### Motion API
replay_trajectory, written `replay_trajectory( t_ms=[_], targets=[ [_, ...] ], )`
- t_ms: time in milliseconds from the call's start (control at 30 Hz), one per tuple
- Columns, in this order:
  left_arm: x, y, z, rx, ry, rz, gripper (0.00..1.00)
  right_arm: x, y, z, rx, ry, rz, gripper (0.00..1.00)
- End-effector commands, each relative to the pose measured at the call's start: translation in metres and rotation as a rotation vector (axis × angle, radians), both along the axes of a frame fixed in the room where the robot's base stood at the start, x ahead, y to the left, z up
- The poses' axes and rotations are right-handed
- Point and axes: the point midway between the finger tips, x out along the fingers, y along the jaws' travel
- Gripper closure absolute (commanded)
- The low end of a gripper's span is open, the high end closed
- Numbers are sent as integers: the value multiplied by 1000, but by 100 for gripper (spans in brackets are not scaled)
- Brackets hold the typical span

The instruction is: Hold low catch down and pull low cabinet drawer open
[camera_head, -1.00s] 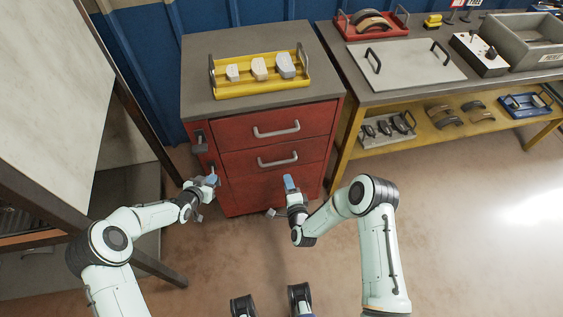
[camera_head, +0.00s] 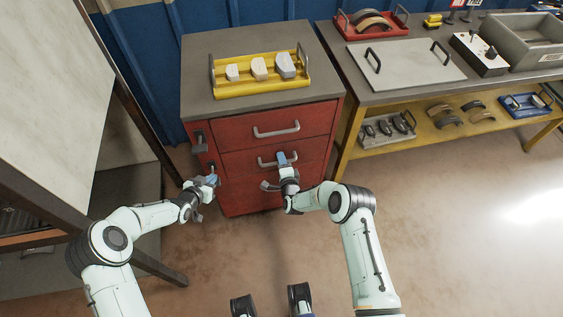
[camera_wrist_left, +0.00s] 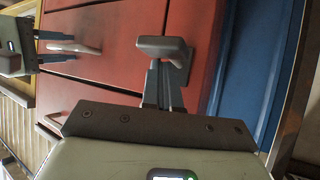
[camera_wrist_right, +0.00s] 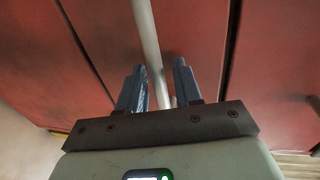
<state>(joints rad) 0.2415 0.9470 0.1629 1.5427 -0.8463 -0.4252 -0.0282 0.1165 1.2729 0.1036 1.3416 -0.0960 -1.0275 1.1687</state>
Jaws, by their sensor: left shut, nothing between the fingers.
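The red cabinet (camera_head: 232,196) has two drawer handles, and the lower handle (camera_head: 266,162) is partly hidden by my right gripper (camera_head: 282,157). In the right wrist view, the pale handle bar (camera_wrist_right: 146,35) runs between the two parted fingers (camera_wrist_right: 160,82), with gaps beside it. The low catch (camera_head: 211,168) is at the cabinet's left front edge. In the left wrist view, it is a grey lever (camera_wrist_left: 163,46) on a plate. My left gripper (camera_head: 212,180) is shut and empty, its fingertips at the catch lever. I cannot tell whether they touch it. The drawer looks closed.
An upper catch (camera_head: 199,139) and the upper handle (camera_head: 277,130) are above. A yellow tray (camera_head: 262,89) with blocks stands on the cabinet. A table (camera_head: 45,190) stands close on the left and a yellow-framed workbench (camera_head: 345,140) on the right. The floor in front is clear.

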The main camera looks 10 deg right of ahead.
Motion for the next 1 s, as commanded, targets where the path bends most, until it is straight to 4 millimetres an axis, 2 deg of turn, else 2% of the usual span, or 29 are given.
replay_trajectory(
  t_ms=[167, 200, 300, 533, 800, 1000],
  targets=[
    [-1, 1, -3, 3, 6, 1, 100, 0, 0, 0, 0, 0, 0, 66],
    [-1, 1, -3, 3, 6, 1, 100, 0, 0, 0, 0, 0, 0, 72],
    [-1, 1, -3, 3, 6, 1, 100, 0, 0, 0, 0, 0, 0, 100],
    [-1, 1, -3, 3, 6, 1, 100, -5, -1, 0, 0, 0, -1, 100],
    [-1, 1, -2, 2, 6, 1, 100, -42, -1, -2, 0, 4, -1, 100],
    [-1, 1, -3, 3, 6, 1, 100, -51, -1, -1, 0, 1, -2, 100]
  ],
)
